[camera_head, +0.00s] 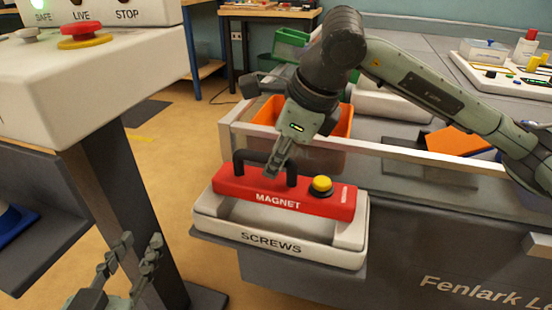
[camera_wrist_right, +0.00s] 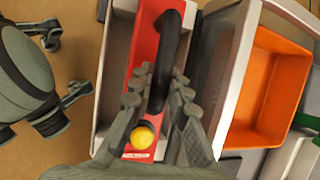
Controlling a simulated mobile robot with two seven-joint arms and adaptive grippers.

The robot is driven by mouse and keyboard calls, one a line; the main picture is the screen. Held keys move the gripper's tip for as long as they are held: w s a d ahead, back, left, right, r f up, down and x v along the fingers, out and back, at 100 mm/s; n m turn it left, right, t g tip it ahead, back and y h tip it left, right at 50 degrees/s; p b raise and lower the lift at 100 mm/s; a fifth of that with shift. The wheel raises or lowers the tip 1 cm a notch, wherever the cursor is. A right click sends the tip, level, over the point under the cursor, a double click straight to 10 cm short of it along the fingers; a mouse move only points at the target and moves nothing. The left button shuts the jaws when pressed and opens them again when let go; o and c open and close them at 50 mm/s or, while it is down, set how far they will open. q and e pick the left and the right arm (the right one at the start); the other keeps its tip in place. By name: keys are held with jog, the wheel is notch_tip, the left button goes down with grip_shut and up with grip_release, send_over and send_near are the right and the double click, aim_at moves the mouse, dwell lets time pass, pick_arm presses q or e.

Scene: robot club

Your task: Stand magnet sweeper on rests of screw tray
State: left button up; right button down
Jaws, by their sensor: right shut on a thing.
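The magnet sweeper (camera_head: 262,202) is a red bar with a black arched handle and a yellow button. It is level above the white screw tray (camera_head: 278,243), lengthwise over it, with its ends over the raised end rests. I cannot tell whether it touches both rests. My right gripper (camera_head: 276,170) is shut on the black handle; the wrist view shows its fingers (camera_wrist_right: 161,82) on both sides of the handle. My left gripper (camera_head: 138,245) is open and empty at the lower left, apart from the tray.
The tray stands on a dark ledge (camera_head: 222,238) at the front of a grey bench. An orange bin (camera_head: 268,110) sits behind a pale rail. A control box with a red button (camera_head: 82,29) stands on a post at the left.

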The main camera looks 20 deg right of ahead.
jog(key=c, duration=1.4)
grip_release()
jog(key=v, duration=1.2)
